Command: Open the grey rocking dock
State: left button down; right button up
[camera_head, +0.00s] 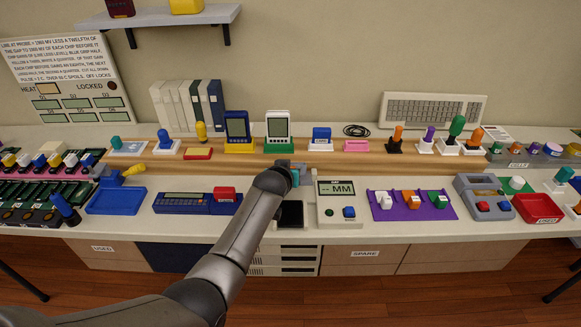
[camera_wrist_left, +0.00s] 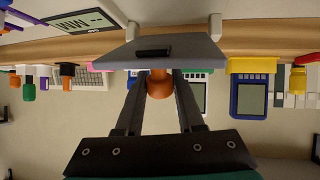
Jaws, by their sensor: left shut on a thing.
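The grey rocking dock (camera_wrist_left: 195,50) shows in the left wrist view as a grey plate with a dark slot, with an orange knob (camera_wrist_left: 160,85) on the side facing my gripper. My left gripper (camera_wrist_left: 159,76) has its two fingers on either side of the orange knob and is shut on it. In the head view my left gripper (camera_head: 292,172) is over the middle of the bench, and the arm and gripper hide most of the dock there. I cannot tell how far the dock is tilted. My right gripper is in neither view.
A blue handheld in a yellow stand (camera_head: 238,130) and a white handheld in a green stand (camera_head: 278,130) stand behind the gripper. A white meter (camera_head: 340,200) is close on the right. A blue keyboard unit (camera_head: 185,203) is on the left. A dark square pad (camera_head: 291,214) lies in front.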

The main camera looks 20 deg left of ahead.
pick_arm(q)
jog(key=shift+w+a+r+g+p, duration=0.15)
jog(key=shift+w+r+g+p, duration=0.35)
jog(key=shift+w+r+p, duration=0.15)
jog(key=shift+w+a+r+g, duration=0.1)
jog(key=shift+w+r+g, duration=0.05)
jog(key=shift+g, duration=0.25)
jog(key=shift+w+a+r+g+h, duration=0.15)
jog(key=shift+w+r+g+h, duration=0.15)
jog(key=shift+w+g, duration=0.3)
jog(key=shift+w+a+r, duration=0.2)
jog(key=shift+w+r, duration=0.15)
jog(key=shift+w, duration=0.3)
jog(key=shift+w+r, duration=0.1)
jog(key=c, duration=0.9)
grip_release()
jog(key=o, duration=0.4)
jog(key=shift+f, duration=0.2)
